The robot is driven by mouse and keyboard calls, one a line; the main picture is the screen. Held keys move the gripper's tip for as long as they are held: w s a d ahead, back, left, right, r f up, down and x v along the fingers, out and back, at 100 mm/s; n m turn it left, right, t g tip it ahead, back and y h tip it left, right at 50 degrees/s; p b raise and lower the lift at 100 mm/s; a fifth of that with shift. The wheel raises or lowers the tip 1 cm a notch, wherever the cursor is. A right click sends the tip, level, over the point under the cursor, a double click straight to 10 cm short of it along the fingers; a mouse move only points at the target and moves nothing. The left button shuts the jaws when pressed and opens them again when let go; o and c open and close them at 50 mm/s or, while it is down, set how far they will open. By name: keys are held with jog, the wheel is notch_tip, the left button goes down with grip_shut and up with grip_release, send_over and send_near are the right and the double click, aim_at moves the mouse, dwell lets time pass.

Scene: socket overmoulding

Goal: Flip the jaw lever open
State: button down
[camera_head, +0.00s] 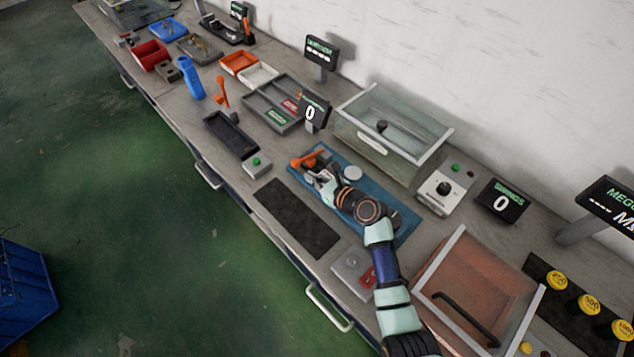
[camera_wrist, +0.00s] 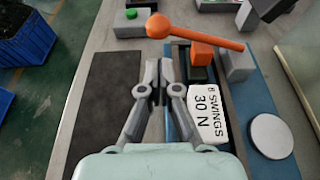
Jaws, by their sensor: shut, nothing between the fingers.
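The orange jaw lever (camera_wrist: 200,34) lies across the top of the wrist view, with its ball end at the left. An orange block (camera_wrist: 202,54) and a dark jaw part sit just below it, beside a grey block (camera_wrist: 236,64). In the head view the lever (camera_head: 307,160) shows at the far left end of the blue base plate (camera_head: 408,228). My gripper (camera_wrist: 158,76) is shut and empty, its fingertips a little below the lever's ball end in the picture and apart from it. It also shows in the head view (camera_head: 317,178). Whether their heights match I cannot tell.
A black mat (camera_wrist: 101,110) lies to the left. A green-button box (camera_head: 257,165) and a clear-lidded chamber (camera_head: 390,130) stand nearby.

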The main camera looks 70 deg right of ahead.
aim_at(309, 157)
jog(key=b+x, duration=0.1)
jog(key=x, duration=0.4)
jog(key=shift+w+d+b, duration=0.1)
jog(key=shift+w+b, duration=0.1)
jog(key=shift+b, duration=0.15)
